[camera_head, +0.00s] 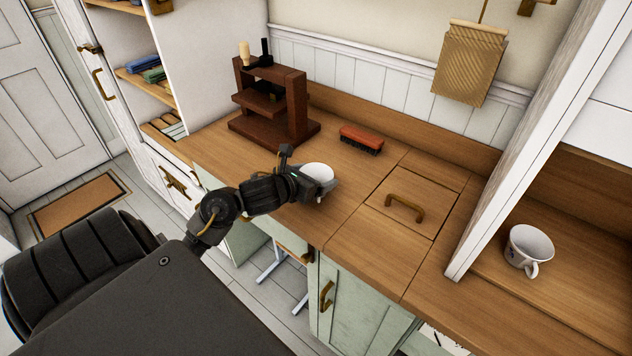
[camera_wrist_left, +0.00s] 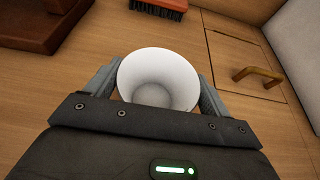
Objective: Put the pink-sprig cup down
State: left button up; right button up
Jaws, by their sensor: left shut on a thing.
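A white cup (camera_head: 317,172) is held in my left gripper (camera_head: 318,187) over the wooden counter, to the left of the hatch. Its inside shows plain white, and no pink sprig can be made out from here. In the left wrist view the cup (camera_wrist_left: 158,80) stands between the two fingers of my left gripper (camera_wrist_left: 158,92), which are shut on it from both sides. Its base is hidden, so I cannot tell whether it touches the counter. My right gripper is not in view.
The counter (camera_head: 345,205) holds a dark wooden stand (camera_head: 270,105) and a red brush (camera_head: 361,139) at the back. A hatch with a handle (camera_head: 404,208) lies right of the cup. Another white cup (camera_head: 528,247) stands right of an upright panel (camera_head: 520,140).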

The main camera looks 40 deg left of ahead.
pick_arm(q)
jog(key=shift+s+f, duration=0.1)
jog(key=shift+f, duration=0.25)
jog(key=o, duration=1)
jog(key=shift+r, duration=0.25)
jog(key=p+v, duration=0.4)
jog(key=v, duration=0.8)
jog(key=shift+p, duration=0.4)
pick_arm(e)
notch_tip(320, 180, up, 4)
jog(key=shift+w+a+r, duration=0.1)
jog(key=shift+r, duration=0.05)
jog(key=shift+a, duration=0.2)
pick_arm(q)
jog(key=shift+d, duration=0.1)
